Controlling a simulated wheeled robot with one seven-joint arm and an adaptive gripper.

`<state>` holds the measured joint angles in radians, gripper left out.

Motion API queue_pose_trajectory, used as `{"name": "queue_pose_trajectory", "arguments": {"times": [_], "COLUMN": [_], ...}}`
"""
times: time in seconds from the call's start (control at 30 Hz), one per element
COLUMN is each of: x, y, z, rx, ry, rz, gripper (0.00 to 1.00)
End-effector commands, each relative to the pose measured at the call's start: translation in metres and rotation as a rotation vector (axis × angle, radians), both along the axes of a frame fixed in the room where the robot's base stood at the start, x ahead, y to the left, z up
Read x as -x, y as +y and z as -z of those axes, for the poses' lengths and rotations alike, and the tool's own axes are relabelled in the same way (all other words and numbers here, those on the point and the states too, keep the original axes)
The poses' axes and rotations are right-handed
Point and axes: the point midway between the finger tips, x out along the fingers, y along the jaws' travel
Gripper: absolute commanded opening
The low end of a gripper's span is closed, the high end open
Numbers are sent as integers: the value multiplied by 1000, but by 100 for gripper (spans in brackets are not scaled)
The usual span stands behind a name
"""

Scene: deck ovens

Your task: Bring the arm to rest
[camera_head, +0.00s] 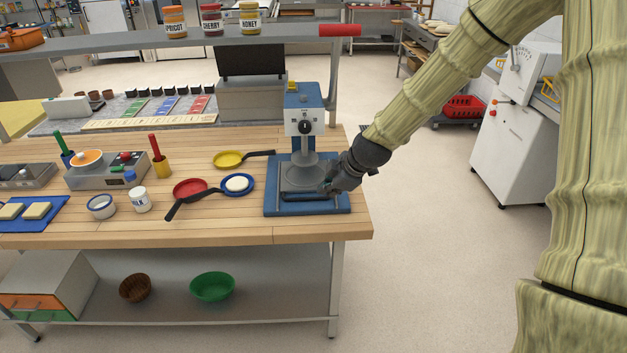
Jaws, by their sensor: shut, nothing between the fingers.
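My arm comes down from the upper right of the head view. My gripper (328,188) is at its lower end, shut with nothing in it. It is low over the front right part of the blue base of a press-like machine (304,120). The machine has a blue and white head with a black knob, and a round grey plate below it. A dark bar (303,197) lies along the front of the base, just left of the fingertips. I cannot tell whether the fingers touch it.
A shelf (130,45) with jars runs above. The floor (440,260) right of the table is clear up to a white cabinet (512,150).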

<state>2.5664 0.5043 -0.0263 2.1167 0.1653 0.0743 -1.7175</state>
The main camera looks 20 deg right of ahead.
Motion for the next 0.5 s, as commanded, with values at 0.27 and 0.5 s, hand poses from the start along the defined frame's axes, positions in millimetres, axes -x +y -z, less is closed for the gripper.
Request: {"name": "queue_pose_trajectory", "arguments": {"times": [0.27, 0.5], "x": [6, 47], "y": [3, 20], "z": [11, 88], "rx": [-4, -34], "ry": [20, 142], "rz": [20, 183], "gripper": [0, 0]}}
